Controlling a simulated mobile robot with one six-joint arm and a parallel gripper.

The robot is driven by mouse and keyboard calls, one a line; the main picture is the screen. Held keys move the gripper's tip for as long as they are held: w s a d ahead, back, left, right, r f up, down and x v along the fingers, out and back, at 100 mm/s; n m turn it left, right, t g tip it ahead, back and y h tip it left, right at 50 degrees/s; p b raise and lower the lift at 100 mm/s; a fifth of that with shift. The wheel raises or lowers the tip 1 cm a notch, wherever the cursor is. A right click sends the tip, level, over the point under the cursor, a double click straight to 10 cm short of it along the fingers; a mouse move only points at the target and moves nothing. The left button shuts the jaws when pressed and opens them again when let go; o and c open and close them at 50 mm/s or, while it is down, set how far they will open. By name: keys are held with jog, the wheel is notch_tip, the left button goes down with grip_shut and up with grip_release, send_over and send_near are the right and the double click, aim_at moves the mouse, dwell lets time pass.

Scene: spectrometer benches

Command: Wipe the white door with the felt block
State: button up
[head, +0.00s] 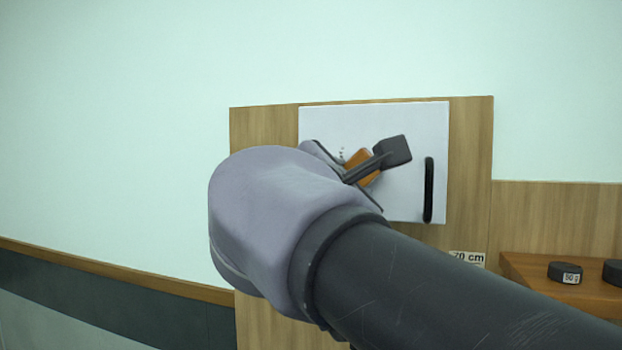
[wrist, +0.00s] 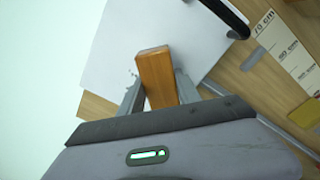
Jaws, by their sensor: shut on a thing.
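The white door (head: 405,120) is a flat panel with a black vertical handle (head: 429,190) near its right edge. It also fills the upper middle of the wrist view (wrist: 150,25). Small dark specks (head: 342,152) show on the door left of the block. My gripper (head: 368,168) is in front of the door and shut on the orange-brown felt block (head: 358,160). In the wrist view the block (wrist: 156,72) sits between the two grey fingers and points toward the door. Its far face is hidden, and I cannot tell whether it touches the door.
A wooden board (head: 470,140) surrounds the door, with a "70 cm" label (head: 468,257) low on its right. A wooden shelf (head: 530,283) at the right holds dark round weights (head: 565,271). The pale wall left of the board is bare.

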jog(key=w+a+r+p, duration=0.2)
jog(key=a+p, duration=0.2)
jog(key=a, duration=0.2)
jog(key=s+d+b, duration=0.3)
jog(key=d, duration=0.8)
jog(key=shift+s+f, duration=0.2)
jog(key=shift+s, duration=0.2)
dwell(0.4)
jog(key=shift+a, duration=0.1)
jog(key=b+v, duration=0.1)
jog(key=v, duration=0.4)
jog(key=shift+s+a, duration=0.1)
jog(key=shift+s, duration=0.25)
